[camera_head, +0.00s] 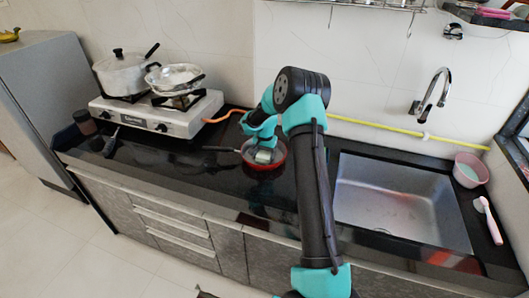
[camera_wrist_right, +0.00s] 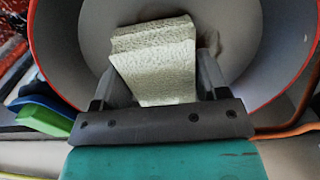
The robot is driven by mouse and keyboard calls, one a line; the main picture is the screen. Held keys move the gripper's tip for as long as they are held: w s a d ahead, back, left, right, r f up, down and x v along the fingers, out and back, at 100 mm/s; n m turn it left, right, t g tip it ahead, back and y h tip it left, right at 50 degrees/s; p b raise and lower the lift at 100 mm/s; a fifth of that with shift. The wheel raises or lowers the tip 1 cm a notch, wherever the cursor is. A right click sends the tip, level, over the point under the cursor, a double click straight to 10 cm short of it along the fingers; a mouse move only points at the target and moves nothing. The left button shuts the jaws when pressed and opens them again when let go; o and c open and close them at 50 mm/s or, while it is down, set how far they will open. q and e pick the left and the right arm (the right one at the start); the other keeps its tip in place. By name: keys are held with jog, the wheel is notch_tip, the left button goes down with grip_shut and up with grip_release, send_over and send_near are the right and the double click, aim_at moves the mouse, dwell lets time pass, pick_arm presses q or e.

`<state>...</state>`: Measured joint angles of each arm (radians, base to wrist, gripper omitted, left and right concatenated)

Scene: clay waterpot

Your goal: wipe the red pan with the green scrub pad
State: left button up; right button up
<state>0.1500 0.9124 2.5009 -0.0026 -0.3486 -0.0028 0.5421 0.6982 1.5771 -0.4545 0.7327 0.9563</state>
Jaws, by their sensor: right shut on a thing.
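The red pan (camera_head: 279,162) sits on the dark counter between the stove and the sink, its dark handle pointing left. My right gripper (camera_head: 263,149) reaches down into it from above. It is shut on the green scrub pad (camera_head: 264,157), which looks pale green-grey. In the right wrist view the pad (camera_wrist_right: 155,65) is between the two fingers, inside the pan's grey bowl (camera_wrist_right: 240,35) with its red rim around. Whether the pad touches the pan's floor cannot be told. My left gripper is not in view.
A white stove (camera_head: 155,117) with a lidded pot (camera_head: 122,76) and a metal pan (camera_head: 174,77) stands left. A steel sink (camera_head: 400,205) with a tap (camera_head: 432,92) is right. A pink bowl (camera_head: 471,170) and a brush (camera_head: 489,221) lie beyond it. A yellow hose (camera_head: 390,132) runs along the wall.

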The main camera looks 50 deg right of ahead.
jog(key=shift+s+a, duration=0.15)
jog(key=shift+s, duration=0.2)
jog(key=shift+s+a, duration=0.15)
jog(key=shift+w+d, duration=0.25)
jog(key=shift+w, duration=0.7)
jog(key=shift+w+d, duration=0.25)
jog(key=shift+w, duration=0.7)
jog(key=shift+s+a, duration=0.4)
jog(key=shift+s, duration=0.55)
jog(key=shift+s+a, duration=0.15)
jog(key=shift+s, duration=0.5)
jog(key=shift+s+r, duration=0.15)
jog(key=shift+s, duration=0.05)
notch_tip(320, 180, up, 8)
jog(key=shift+f, duration=0.25)
jog(key=shift+r, duration=0.2)
